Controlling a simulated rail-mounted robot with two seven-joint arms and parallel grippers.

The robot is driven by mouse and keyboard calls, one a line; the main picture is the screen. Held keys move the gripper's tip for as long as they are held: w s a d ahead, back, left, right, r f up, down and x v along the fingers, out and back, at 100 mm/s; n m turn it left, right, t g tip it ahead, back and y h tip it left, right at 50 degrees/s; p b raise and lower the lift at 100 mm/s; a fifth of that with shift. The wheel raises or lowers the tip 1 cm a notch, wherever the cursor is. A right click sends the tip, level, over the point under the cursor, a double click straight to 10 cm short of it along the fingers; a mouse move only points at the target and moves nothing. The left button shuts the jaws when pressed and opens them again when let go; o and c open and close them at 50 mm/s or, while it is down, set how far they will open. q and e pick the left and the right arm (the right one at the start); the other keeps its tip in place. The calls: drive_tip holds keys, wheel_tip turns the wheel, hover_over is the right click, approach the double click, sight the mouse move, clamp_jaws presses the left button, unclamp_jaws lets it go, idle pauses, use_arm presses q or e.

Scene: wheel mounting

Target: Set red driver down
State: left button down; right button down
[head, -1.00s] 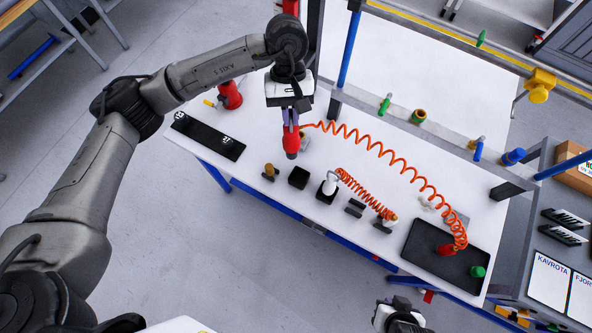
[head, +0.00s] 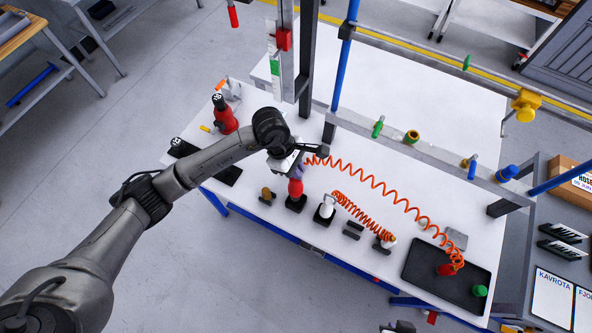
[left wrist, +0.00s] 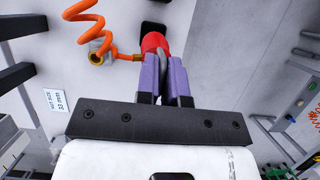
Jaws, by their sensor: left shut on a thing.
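The red driver (head: 295,187) is upright on the bench, its lower end at a small black square stand (head: 297,204). I cannot tell whether it is resting in the stand. My left gripper (head: 297,173) is shut on its upper part with purple fingers. In the left wrist view, the fingers (left wrist: 166,78) hold the red driver (left wrist: 154,42), with a corner of the black stand (left wrist: 153,27) showing beyond it. An orange coiled hose (head: 375,183) runs from the driver's top. Only a sliver of my right arm shows at the bottom edge; its fingers are hidden.
A white tool (head: 326,209) with a second orange coil (head: 362,216) stands close right. A brown-topped item (head: 267,195) stands left. A black tray (head: 420,264) lies at the right end. A dark post (head: 306,60) and rail rise behind.

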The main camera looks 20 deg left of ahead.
sight(296, 180)
use_arm(q)
drive_tip(key=shift+w+f+p, duration=0.1)
drive_tip(key=shift+f+p, duration=0.45)
drive_tip(key=shift+f, duration=2.65)
drive_tip(key=shift+f, duration=0.2)
drive_tip(key=c, duration=1.2)
unclamp_jaws()
drive_tip(key=shift+c, duration=0.2)
